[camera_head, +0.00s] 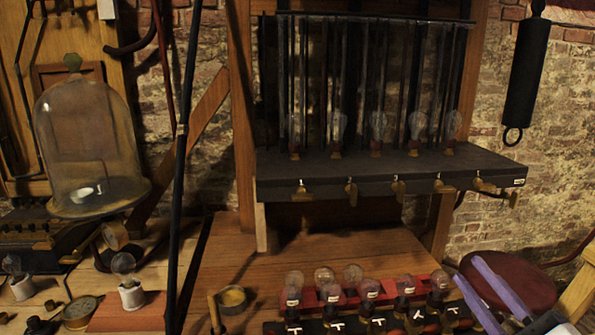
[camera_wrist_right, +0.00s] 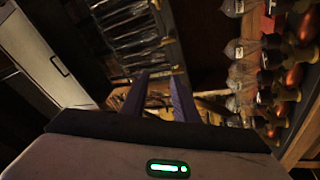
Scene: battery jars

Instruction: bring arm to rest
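My right gripper (camera_head: 468,269) shows in the head view at the lower right, with two purple fingers pointing up and left. The gripper is open and empty. My left gripper is not in view.
A dark shelf (camera_head: 385,172) with glass bulbs and numbered brass fittings hangs above the wooden bench (camera_head: 300,257). A glass bell jar (camera_head: 88,145) stands at the left. A round dark red seat (camera_head: 520,280) lies behind my right gripper.

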